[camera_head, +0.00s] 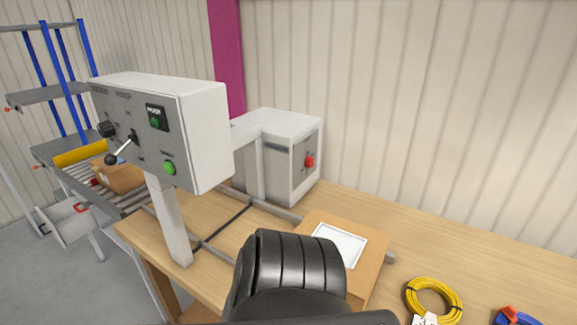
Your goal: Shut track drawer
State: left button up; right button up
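A pale grey drawer-like box (65,225) juts out at the far left, beside the legs of a roller track (125,200). A small red part shows at its right end. It looks pulled out from under the track, but its inside is too small to make out. The roller track carries a brown cardboard box (118,176) and a yellow bar. Neither of my grippers is in view. A black ribbed link of my own arm fills the bottom middle and hides part of the wooden bench.
A grey control box (165,128) with a lever and green buttons stands on a post at the wooden bench (470,255). Behind it is a grey cabinet (285,160) with a red knob. A yellow cable coil (433,283) lies at right. Grey floor is open at lower left.

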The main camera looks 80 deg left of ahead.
aim_at(67, 225)
jog(key=k, duration=2.45)
jog(key=u, duration=4.75)
jog(key=i, duration=2)
